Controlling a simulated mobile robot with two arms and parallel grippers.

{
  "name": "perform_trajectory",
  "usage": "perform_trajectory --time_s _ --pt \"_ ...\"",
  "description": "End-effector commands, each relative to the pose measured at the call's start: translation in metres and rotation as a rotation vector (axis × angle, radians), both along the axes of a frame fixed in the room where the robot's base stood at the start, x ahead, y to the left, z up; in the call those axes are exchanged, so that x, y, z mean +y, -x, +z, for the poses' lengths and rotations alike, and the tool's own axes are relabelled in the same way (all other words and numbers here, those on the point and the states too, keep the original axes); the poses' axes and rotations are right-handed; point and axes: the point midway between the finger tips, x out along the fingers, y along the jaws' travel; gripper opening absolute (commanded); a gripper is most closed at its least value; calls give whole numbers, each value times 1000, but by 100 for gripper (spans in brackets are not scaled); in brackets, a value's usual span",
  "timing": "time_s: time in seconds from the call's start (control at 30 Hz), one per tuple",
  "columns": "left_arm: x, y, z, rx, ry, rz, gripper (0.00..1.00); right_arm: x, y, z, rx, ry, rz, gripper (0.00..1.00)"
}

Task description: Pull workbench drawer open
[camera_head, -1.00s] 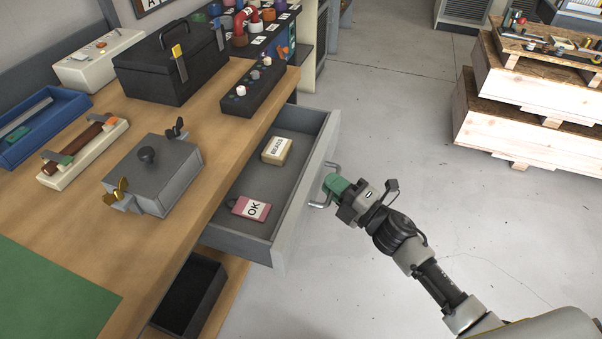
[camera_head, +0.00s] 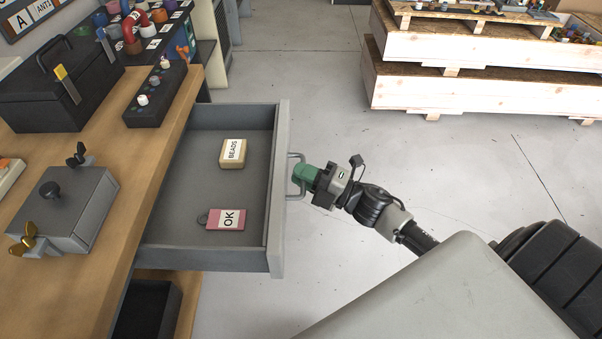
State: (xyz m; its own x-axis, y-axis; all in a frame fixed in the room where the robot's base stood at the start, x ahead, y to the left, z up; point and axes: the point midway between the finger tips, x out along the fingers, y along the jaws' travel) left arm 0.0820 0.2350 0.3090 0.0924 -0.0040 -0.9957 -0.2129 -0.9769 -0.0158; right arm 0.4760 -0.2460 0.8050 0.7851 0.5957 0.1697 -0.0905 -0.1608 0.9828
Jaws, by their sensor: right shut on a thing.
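The grey workbench drawer (camera_head: 277,190) stands pulled out from the wooden workbench (camera_head: 105,240), and its inside shows. In it lie a beige block labelled BEADS (camera_head: 233,153) and a pink tag marked OK (camera_head: 226,219). A metal bar handle (camera_head: 292,157) sits on the drawer front. My right gripper (camera_head: 301,175), with green fingers, is at the handle and shut on it. My left gripper is not in view.
On the bench are a grey box with wing nuts (camera_head: 70,205), a black toolbox (camera_head: 55,95) and a black strip with knobs (camera_head: 157,95). Wooden pallet crates (camera_head: 470,85) stand at the back right. The floor between is clear.

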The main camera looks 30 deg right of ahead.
Motion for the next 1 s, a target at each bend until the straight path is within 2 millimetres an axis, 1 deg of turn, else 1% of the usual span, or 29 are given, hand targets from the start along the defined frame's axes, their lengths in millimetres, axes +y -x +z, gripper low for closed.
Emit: perform_trajectory --time_s 0.03,0.07,0.1,0.2,0.47,0.57,0.67,0.9,1.0 --pt "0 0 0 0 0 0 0 0 0 -1 2 0 -2 0" --pt "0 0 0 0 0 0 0 0 0 -1 2 0 -2 17" --pt "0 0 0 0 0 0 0 0 0 -1 2 0 -2 23" --pt "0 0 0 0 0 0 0 0 0 -1 2 0 -1 37" --pt "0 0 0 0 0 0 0 0 0 -1 1 1 -1 37" --pt "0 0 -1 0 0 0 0 -4 5 -3 3 1 -2 37" --pt "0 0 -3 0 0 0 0 -12 16 -6 4 2 -1 37" --pt "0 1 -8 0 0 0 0 -41 55 -15 6 0 -3 37" --pt "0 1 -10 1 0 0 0 -51 68 -17 4 1 -2 37"
